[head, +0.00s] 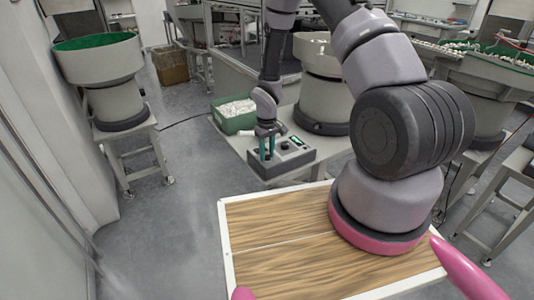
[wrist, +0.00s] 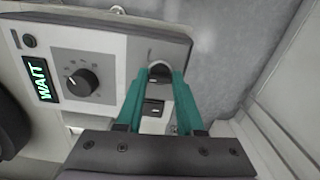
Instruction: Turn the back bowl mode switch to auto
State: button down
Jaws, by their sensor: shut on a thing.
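The control box (head: 290,160) sits on the table near the front of the bowl feeder, in the head view. In the wrist view its panel (wrist: 108,48) shows a large black dial (wrist: 80,80), a lit display reading WAIT (wrist: 44,79), and a small switch knob (wrist: 159,70). My gripper (head: 267,153) reaches down over the box's left part. In the wrist view my gripper (wrist: 160,80) has its two teal fingers closed on the sides of that small knob. The fingers hide part of the knob, and its exact setting is hard to read.
A green bin of white parts (head: 235,124) stands behind the box. The back bowl feeder (head: 325,90) rises just beyond on the same table (head: 248,157). Another bowl feeder (head: 108,80) stands on a stool at left. Grey floor lies open at left.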

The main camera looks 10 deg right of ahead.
aim_at(267, 155)
jog(key=n, duration=0.4)
jog(key=shift+n, duration=2.2)
jog(key=c, duration=0.5)
grip_release()
notch_tip(267, 155, up, 11)
jog(key=shift+f, duration=0.1)
